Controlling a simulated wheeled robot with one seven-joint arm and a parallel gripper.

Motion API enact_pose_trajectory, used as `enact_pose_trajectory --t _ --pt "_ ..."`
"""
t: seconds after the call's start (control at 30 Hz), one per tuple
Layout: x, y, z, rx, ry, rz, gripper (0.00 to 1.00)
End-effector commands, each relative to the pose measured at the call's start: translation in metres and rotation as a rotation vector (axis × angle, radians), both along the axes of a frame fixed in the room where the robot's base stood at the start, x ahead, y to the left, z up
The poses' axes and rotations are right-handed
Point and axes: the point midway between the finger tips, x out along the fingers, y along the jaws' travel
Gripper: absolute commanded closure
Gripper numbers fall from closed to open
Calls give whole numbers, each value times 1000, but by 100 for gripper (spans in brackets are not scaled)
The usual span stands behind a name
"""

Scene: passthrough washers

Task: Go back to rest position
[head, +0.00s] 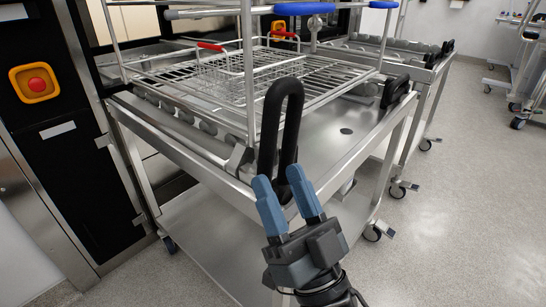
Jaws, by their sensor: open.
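My gripper (283,188) is in the lower middle of the head view, with two blue fingers pointing up and apart. The fingertips are just in front of, and below, a black loop handle (293,98) at the near corner of a steel trolley (206,165). Whether the fingers touch the handle or the trolley's edge, I cannot tell. My wrist extends down to the bottom edge of the view.
A wire rack (317,80) with a red-handled basket (215,72) sits on the trolley. A second trolley (424,77) stands behind it to the right. A black washer panel with a red button (37,84) is at left. The floor (456,220) at right is clear.

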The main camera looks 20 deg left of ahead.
Motion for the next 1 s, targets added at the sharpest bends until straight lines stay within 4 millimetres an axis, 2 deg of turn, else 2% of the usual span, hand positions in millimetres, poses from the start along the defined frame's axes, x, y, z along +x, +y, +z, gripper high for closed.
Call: enact_pose_trajectory --t 0.2,0.73,0.87,1.0 --pt "-8 -10 -12 0 1 -1 51" --pt "-10 -14 -16 0 8 -10 51" --pt "-19 -33 -33 -2 55 -70 51" --pt "-41 -74 -63 -19 146 -194 51"
